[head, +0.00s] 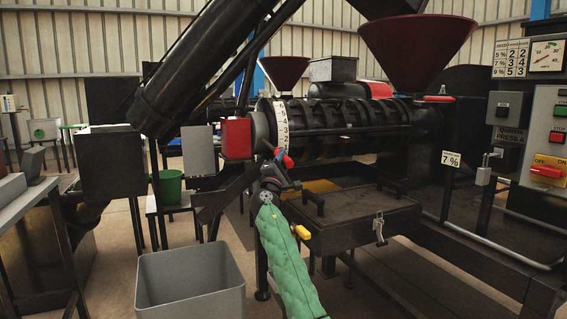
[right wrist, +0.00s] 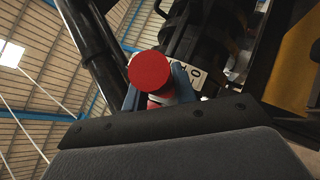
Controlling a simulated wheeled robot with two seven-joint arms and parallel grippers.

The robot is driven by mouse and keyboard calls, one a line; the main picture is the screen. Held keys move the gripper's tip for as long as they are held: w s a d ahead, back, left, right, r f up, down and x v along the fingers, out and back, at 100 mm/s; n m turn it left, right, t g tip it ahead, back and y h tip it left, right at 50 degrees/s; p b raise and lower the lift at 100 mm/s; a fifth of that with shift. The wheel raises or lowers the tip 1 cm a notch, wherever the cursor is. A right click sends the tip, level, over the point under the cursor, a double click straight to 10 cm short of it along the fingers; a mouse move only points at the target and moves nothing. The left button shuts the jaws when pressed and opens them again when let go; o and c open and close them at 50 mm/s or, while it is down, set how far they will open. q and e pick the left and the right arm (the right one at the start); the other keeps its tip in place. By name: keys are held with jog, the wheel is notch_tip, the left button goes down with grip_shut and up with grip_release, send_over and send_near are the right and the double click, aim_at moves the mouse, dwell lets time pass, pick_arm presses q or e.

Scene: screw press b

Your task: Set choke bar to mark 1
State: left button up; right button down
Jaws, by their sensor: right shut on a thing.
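The screw press barrel (head: 340,118) lies across the middle of the head view. A white numbered scale (head: 283,125) curves down its left end. The choke bar's red grip (head: 288,161) shows just below the visible part of the scale; its round red end faces the camera in the right wrist view (right wrist: 151,69). My right gripper (head: 275,163) is shut on the red grip, with blue-grey fingers on either side of it. The scale (right wrist: 196,77) shows behind it with a 0 near the grip. The gripper hides the lower marks in the head view. My left gripper is not in view.
A grey bin (head: 190,282) stands on the floor at lower left. A red box (head: 236,138) sits left of the scale. A dark lidded tray (head: 350,215) lies below the barrel.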

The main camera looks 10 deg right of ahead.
jog(key=shift+f, duration=0.2)
dwell(0.6)
jog(key=c, duration=1.1)
grip_release()
jog(key=shift+d, duration=0.1)
jog(key=shift+v, duration=3.9)
